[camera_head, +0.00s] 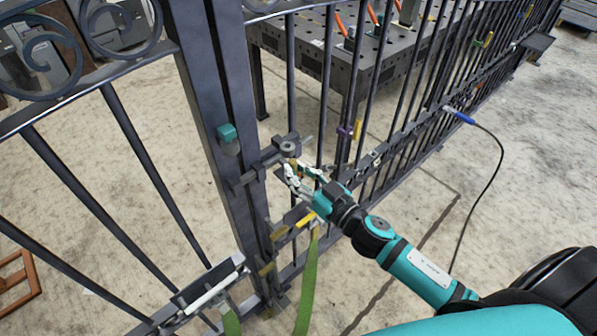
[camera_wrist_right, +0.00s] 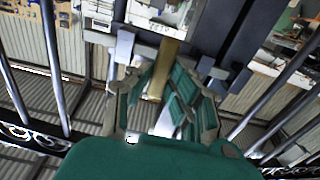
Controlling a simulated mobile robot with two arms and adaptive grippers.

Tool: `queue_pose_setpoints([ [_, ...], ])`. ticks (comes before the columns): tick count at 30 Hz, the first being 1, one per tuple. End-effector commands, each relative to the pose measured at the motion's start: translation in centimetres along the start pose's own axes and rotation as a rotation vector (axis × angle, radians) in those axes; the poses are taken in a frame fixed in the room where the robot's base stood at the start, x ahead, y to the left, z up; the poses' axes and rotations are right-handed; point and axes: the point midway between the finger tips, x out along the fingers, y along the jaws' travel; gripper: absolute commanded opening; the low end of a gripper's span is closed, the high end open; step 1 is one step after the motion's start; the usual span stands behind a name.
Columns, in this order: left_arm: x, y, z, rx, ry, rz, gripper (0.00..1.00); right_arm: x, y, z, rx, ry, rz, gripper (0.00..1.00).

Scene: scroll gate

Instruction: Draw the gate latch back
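The dark metal gate (camera_head: 222,120) stands in front of me, with a latch bar (camera_head: 250,177) running across its post and a round knob-like fitting (camera_head: 288,148) beside the post. My right gripper (camera_head: 296,172) is at this fitting, its fingers just below and right of it. In the wrist view, the fingers (camera_wrist_right: 158,88) are spread apart, and a brass-coloured upright piece (camera_wrist_right: 168,60) shows between them. I cannot tell whether they touch it. My left gripper is not in view.
A teal block (camera_head: 228,133) is on the post above the latch. Green straps (camera_head: 307,280) hang below, near a yellow piece (camera_head: 306,220). A blue-handled tool with a black cable (camera_head: 490,190) is on the bars at the right. A dark workbench (camera_head: 340,65) stands behind the gate.

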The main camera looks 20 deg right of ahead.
Motion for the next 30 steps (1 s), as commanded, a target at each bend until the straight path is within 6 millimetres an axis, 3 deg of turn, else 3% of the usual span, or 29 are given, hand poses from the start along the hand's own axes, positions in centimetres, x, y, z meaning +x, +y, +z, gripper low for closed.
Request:
queue_pose_setpoints([
  [3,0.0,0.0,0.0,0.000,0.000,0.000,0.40,0.0,0.0,0.0,0.000,0.000,0.000,0.00],
  [13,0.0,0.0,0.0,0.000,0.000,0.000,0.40,0.0,0.1,0.0,-0.001,0.000,0.000,0.00],
  [20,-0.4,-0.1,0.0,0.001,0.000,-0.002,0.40,0.0,3.0,0.0,-0.002,-0.002,0.003,0.00],
  [29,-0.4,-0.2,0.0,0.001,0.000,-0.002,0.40,0.0,3.4,-0.1,-0.002,0.001,0.006,0.00],
  [30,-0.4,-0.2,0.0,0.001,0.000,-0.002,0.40,0.0,3.4,-0.1,-0.002,0.001,0.006,0.23],
])
